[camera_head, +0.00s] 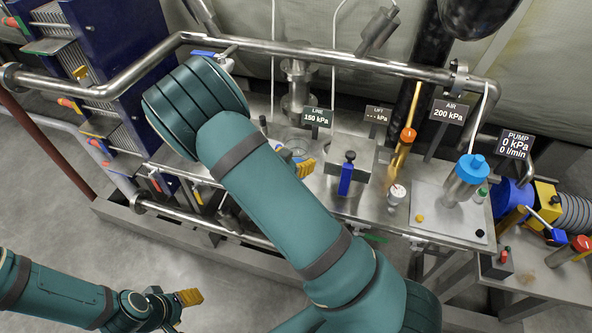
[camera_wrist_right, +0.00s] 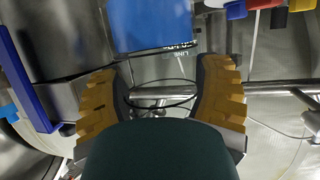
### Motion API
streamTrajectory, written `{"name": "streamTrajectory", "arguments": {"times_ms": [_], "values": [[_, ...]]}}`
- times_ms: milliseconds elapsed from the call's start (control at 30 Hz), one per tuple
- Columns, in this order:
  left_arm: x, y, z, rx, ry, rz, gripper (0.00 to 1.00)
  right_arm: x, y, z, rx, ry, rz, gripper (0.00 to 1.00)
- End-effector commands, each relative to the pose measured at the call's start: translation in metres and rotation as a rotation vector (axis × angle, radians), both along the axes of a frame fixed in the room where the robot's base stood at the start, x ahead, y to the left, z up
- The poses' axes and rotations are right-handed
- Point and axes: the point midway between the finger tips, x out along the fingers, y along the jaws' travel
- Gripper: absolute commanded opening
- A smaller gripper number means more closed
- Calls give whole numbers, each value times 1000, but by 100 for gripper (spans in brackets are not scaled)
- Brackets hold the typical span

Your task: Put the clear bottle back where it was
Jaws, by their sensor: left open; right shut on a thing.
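The clear bottle is see-through and hard to make out; in the right wrist view its rim shows as a thin dark ring (camera_wrist_right: 162,95) between the yellow fingers. My right gripper (camera_wrist_right: 160,100) is shut on it. In the head view the right gripper (camera_head: 297,163) is over the steel bench, left of the blue-handled valve block, partly hidden by my right arm. A faint clear outline (camera_head: 296,142) shows just behind its fingers. I cannot tell whether the bottle touches the bench. My left gripper (camera_head: 182,299) is open and empty over the floor at lower left.
A blue-handled valve block (camera_head: 346,180) stands right of the right gripper. Further right are a small gauge (camera_head: 396,194) and a blue-capped steel cylinder (camera_head: 465,180). A steel pipe (camera_head: 330,57) runs along the back. A blue plate stack (camera_head: 110,60) stands at left.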

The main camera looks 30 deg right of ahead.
Motion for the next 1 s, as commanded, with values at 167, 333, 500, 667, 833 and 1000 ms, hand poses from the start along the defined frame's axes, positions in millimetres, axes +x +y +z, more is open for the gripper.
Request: {"name": "streamTrajectory", "arguments": {"times_ms": [167, 333, 500, 667, 833, 1000], "values": [[-1, 0, -5, -1, 3, -2, 55, 0, 0, -19, -2, 3, 1, 25], [-3, -1, -9, -2, 7, -5, 55, 0, 0, -38, -1, 1, 2, 25], [-3, 0, -8, -2, 7, -5, 55, 0, 0, -37, 0, 0, 1, 25], [-3, -1, -11, -2, 7, -6, 55, 0, 0, -40, 0, 0, 1, 25], [-3, -1, -10, -2, 7, -6, 55, 0, 0, -39, 1, 1, 1, 100], [-3, 0, -9, -2, 7, -6, 55, 0, 0, -38, 1, 1, 1, 100]]}}
